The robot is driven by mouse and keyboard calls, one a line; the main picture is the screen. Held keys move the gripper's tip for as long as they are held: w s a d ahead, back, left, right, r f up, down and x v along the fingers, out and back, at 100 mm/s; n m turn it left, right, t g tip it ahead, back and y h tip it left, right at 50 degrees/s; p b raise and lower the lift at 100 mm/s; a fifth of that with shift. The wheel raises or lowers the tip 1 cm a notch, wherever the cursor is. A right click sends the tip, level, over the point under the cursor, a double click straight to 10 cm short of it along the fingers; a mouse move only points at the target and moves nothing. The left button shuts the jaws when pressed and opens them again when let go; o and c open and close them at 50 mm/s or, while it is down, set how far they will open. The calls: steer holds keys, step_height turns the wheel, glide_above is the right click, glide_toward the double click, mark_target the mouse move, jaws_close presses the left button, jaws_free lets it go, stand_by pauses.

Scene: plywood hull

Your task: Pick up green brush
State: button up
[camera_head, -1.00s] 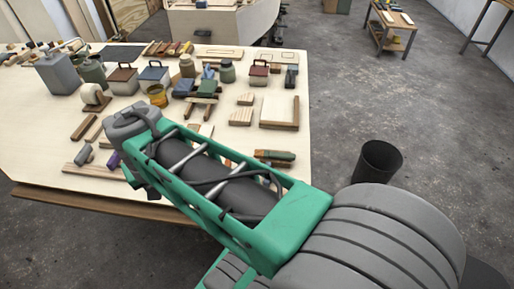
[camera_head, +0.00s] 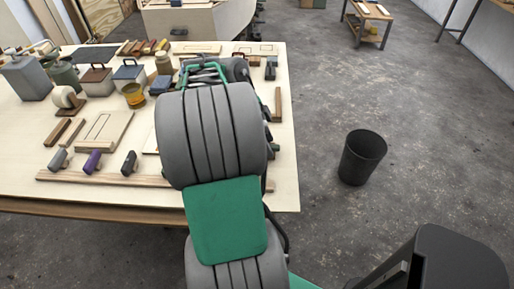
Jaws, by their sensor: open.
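The likely green brush shows only as a small dark green end (camera_head: 275,149) at the right side of the workbench, just past the edge of my arm. The rest of it is hidden behind my arm. My arm reaches forward over the right part of the bench. My gripper is hidden behind the arm links, so its place relative to the brush cannot be seen.
The pale workbench (camera_head: 20,150) holds several tools, tins and boxes. An orange jar (camera_head: 134,96) and a purple-handled tool (camera_head: 92,162) are left of my arm. A black bin (camera_head: 362,157) stands on the floor at right. The floor around it is clear.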

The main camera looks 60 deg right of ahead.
steer(key=shift+f, duration=0.1)
stand_by(0.3)
jaws_close()
stand_by(0.4)
